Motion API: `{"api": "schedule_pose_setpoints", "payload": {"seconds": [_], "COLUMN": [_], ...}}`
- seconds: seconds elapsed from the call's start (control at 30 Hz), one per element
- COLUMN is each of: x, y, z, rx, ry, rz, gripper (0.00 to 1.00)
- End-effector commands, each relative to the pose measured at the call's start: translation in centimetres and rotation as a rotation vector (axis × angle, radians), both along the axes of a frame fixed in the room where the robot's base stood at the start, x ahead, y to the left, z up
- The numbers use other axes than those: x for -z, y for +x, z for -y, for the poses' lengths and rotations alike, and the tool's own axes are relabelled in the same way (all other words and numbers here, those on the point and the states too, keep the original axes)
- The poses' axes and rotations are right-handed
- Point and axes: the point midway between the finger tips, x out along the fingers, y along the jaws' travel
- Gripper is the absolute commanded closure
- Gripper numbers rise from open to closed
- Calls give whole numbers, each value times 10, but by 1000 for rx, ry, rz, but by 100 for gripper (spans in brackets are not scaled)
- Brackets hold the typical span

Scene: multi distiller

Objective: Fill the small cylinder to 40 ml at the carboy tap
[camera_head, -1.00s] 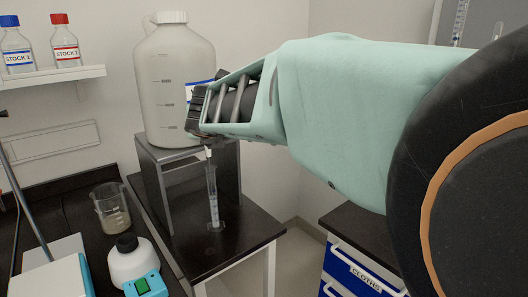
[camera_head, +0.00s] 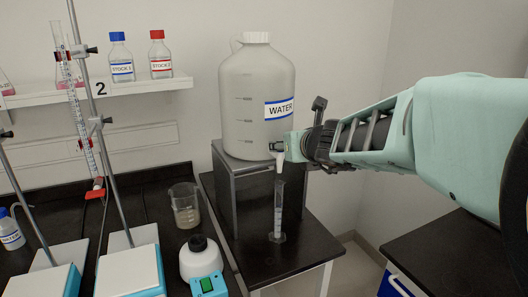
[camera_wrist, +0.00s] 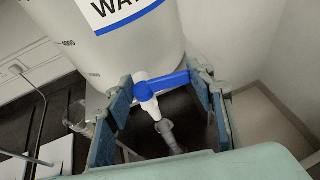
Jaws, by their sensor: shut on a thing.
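The white carboy (camera_head: 257,85), labelled WATER, stands on a dark metal stand; the wrist view shows its lower wall (camera_wrist: 105,60). Its white tap (camera_head: 280,162) points down at the front. The tap's blue lever (camera_wrist: 172,81) lies between the fingers of my gripper (camera_wrist: 160,79). In the head view my gripper (camera_head: 288,147) is at the tap and hides the lever. The small clear cylinder (camera_head: 278,212) stands upright on the black table directly under the spout. Its top shows in the wrist view (camera_wrist: 167,137). I cannot read its liquid level.
A beaker (camera_head: 185,208) and a white bottle-shaped vessel (camera_head: 201,258) stand left of the cylinder. Burette stands (camera_head: 85,120) are farther left. Stock bottles (camera_head: 160,57) sit on a wall shelf. The stand's legs (camera_head: 220,200) are close behind the cylinder.

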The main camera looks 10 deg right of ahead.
Motion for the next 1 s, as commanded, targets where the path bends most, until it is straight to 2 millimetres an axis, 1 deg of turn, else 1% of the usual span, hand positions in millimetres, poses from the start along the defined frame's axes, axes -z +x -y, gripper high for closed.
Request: {"api": "schedule_pose_setpoints", "payload": {"seconds": [0.03, 0.37, 0.5, 0.7, 0.93, 0.97, 1.0], "x": [-7, -8, -12, -11, -10, -10, -10], "y": [0, 1, 3, 6, 6, 6, 6], "z": [2, 2, 4, 3, 2, 2, 2], "rx": [-8, -23, -79, -161, -168, -168, -168], "ry": [0, 0, 1, 2, 3, 3, 3], "rz": [8, 14, 13, 17, 19, 19, 18], "gripper": [73, 73, 73, 73, 73, 47, 43]}}
